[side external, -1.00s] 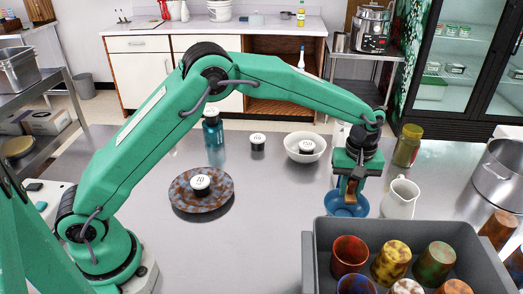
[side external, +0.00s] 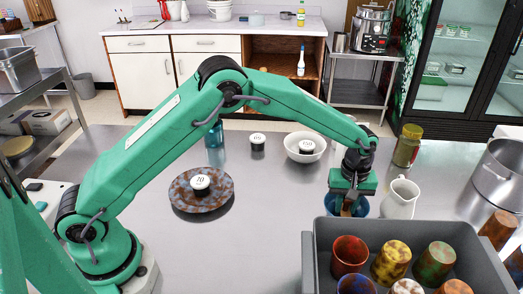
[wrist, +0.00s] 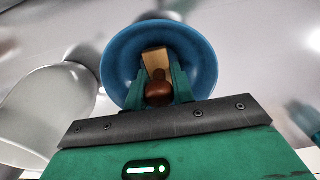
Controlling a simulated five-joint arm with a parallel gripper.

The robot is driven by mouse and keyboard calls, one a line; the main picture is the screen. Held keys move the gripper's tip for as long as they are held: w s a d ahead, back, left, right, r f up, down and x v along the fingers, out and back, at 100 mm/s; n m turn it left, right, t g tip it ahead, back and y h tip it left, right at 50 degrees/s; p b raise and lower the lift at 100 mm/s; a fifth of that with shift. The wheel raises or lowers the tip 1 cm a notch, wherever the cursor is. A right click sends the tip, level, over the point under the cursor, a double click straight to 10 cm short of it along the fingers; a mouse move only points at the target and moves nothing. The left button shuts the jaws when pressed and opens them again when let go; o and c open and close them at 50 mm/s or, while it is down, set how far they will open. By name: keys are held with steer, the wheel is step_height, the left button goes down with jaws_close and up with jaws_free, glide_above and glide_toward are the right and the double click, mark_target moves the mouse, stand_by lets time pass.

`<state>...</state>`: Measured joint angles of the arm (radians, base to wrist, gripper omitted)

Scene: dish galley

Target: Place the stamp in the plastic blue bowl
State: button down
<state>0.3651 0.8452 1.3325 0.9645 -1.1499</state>
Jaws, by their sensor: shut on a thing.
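My gripper (wrist: 161,92) is shut on the stamp (wrist: 158,92), which has a brown knob handle and a light wooden block. In the wrist view the stamp shows against the inside of the blue bowl (wrist: 120,60), with a finger on each side of it. In the side view my gripper (side external: 347,203) points down into the blue bowl (side external: 361,206), and only a little of the stamp shows between the fingers. I cannot tell whether the stamp touches the bowl's floor.
A white pitcher (side external: 401,199) stands close to the bowl's right. A grey crate (side external: 309,250) with several mottled cups is just in front.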

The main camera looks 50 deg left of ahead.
steer(key=shift+f, duration=0.1)
steer(key=c, duration=1.5)
jaws_free()
steer(key=shift+o, duration=0.2)
step_height(320, 180, up, 12)
steer(key=shift+r, duration=0.1)
steer(key=shift+r, duration=0.1)
